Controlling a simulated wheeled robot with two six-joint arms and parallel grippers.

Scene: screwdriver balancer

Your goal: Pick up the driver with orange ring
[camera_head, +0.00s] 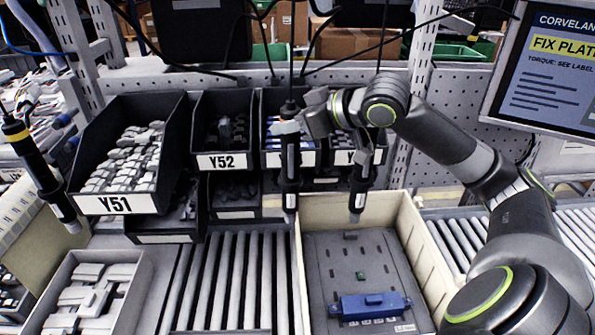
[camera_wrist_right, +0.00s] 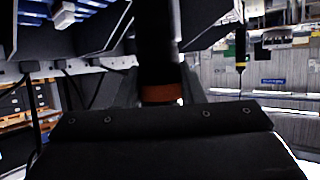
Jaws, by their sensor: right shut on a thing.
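The driver with the orange ring (camera_head: 290,165) is a dark, upright tool hanging from a cable in front of the bins. Its orange ring shows clearly in the right wrist view (camera_wrist_right: 162,94). My right gripper (camera_head: 288,127) reaches in from the right and is shut on the upper part of this driver. The gripper's fingers hide part of the body. In the right wrist view the driver stands between the fingers, and its lower end is hidden. My left gripper is not in view.
Another dark driver (camera_head: 361,185) hangs just right of the held one. A driver with a yellow ring (camera_head: 40,172) hangs tilted at far left. Black bins, including Y51 (camera_head: 115,204), stand behind. A beige crate (camera_head: 435,270) holding a grey plate and blue part sits below on rollers.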

